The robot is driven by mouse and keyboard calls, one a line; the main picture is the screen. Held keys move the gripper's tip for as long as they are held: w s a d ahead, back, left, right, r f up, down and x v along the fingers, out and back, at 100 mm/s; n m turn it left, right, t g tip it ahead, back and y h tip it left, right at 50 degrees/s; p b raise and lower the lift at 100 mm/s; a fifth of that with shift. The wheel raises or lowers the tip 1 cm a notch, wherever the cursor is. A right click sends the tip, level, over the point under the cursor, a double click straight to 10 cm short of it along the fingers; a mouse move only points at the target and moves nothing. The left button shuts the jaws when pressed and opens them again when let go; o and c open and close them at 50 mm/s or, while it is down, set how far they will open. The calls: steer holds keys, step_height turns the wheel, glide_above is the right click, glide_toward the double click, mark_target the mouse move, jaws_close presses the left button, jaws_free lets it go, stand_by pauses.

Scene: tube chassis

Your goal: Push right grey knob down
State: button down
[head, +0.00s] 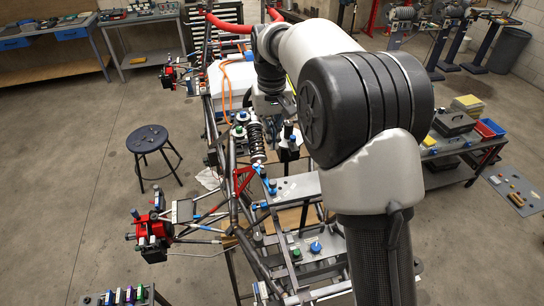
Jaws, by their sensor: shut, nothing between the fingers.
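My gripper (287,106) is small and partly hidden by my arm in the head view. It points down over the tube chassis (234,160), near a black coil-over shock (255,140). It looks shut and empty. A dark post with a pale top (290,136) stands just below it; I cannot tell if they touch. I cannot pick out the right grey knob with certainty. Small round fittings with green and pale parts (240,130) sit left of the gripper. My arm covers the right part of the chassis.
Grey plates on the chassis carry a blue knob (315,247) and small coloured fittings. A red-and-black wheel-hub assembly (152,236) juts out left. A stool (148,140) stands on open floor at left. A cart with bins (489,128) stands at right.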

step_height(320, 180, down, 13)
steer(key=shift+f, duration=0.2)
stand_by(0.4)
step_height(320, 180, down, 2)
steer(key=shift+f+b, duration=0.2)
steer(key=shift+b, duration=0.45)
steer(key=shift+s+r, duration=0.1)
step_height(320, 180, up, 12)
